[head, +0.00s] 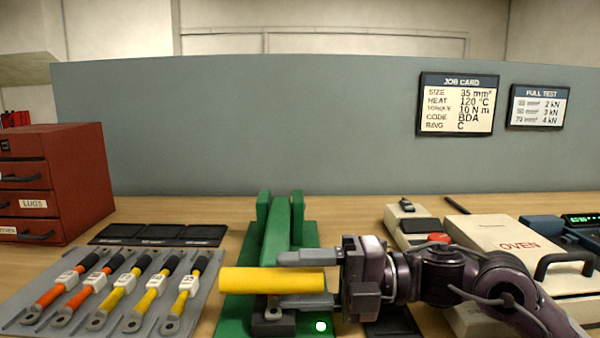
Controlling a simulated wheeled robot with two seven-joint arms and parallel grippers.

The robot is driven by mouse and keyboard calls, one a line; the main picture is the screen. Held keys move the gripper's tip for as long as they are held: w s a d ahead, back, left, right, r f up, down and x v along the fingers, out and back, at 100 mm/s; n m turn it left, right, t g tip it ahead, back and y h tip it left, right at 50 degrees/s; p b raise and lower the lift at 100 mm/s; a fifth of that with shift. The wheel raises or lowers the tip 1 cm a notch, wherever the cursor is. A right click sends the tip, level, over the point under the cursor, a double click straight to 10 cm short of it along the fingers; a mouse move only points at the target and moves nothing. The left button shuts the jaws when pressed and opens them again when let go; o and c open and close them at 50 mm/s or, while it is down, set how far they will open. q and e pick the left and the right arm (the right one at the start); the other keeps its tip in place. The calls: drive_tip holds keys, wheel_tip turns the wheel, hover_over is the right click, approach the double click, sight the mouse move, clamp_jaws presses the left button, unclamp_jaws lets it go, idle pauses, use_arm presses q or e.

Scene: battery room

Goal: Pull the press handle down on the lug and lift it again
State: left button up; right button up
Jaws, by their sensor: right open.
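The press is a green frame (298,215) with a green arm and a yellow bar handle (245,280) lying level across its front. My right gripper (275,279) reaches in from the right. Its jaws are open, one finger above the yellow handle and one below, with the handle's right part between them. I cannot tell whether either finger touches it. A dark block (271,327) sits low on the press below the handle. My left gripper is not in view.
A grey tray (205,296) with several lugged orange and yellow cables lies left of the press. Behind it are dark mats (157,234) and a red drawer cabinet (80,180). A cream oven (505,236) and a device with a red button (438,238) stand right, near my right arm.

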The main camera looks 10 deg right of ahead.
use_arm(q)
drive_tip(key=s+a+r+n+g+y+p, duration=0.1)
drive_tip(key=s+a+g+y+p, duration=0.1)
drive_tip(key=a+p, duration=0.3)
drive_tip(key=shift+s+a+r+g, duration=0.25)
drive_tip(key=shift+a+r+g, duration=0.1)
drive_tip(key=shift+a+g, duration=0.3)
use_arm(e)
wheel_tip(320, 180, up, 19)
drive_tip(key=shift+r, duration=0.15)
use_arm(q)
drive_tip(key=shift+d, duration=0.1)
